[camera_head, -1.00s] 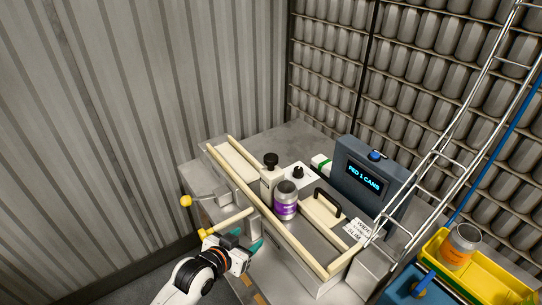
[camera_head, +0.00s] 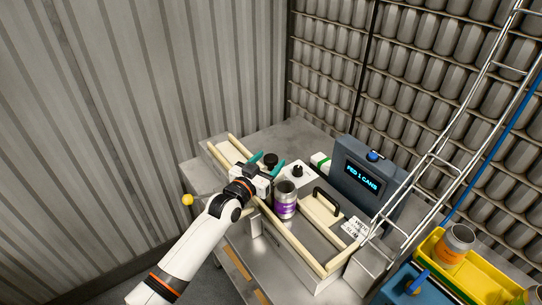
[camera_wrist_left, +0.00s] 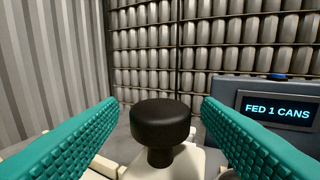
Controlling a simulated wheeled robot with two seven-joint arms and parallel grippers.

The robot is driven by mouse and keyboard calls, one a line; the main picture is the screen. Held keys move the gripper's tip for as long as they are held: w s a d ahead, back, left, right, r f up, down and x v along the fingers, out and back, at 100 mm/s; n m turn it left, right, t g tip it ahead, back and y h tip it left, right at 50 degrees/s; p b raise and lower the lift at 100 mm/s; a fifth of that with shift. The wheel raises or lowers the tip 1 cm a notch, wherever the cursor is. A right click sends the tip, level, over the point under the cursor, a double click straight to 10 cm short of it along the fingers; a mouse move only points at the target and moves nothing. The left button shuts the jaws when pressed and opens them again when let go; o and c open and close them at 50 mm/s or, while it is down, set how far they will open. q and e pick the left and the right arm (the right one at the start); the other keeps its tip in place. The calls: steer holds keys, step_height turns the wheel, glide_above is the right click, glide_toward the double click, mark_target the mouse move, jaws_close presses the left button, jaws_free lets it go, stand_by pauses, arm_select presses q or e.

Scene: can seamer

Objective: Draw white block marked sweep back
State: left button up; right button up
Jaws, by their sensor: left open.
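The black round knob (camera_head: 270,159) stands on the cream-white block, in the channel between the cream rails. In the left wrist view the knob (camera_wrist_left: 160,122) sits centred between my teal fingers, with the white block (camera_wrist_left: 190,163) beneath it. No sweep marking is readable. My left gripper (camera_head: 269,161) is open, one finger on each side of the knob, with a gap on both sides in the wrist view. The gripper hides most of the block in the head view. A silver can with a purple label (camera_head: 286,205) stands just right of it. My right gripper is not in view.
A lidded block with a black handle (camera_head: 327,201) lies right of the can. A blue-grey display (camera_head: 362,180) reading "FED 1 CANS" stands behind. A wire chute (camera_head: 440,145) and a yellow bin (camera_head: 480,262) are at the right. A yellow ball knob (camera_head: 187,200) sticks out left.

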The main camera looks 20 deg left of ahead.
arm_select(q)
steer(key=shift+x, duration=0.9)
steer(key=shift+c, duration=0.2)
steer(key=shift+a, duration=0.1)
jaws_close()
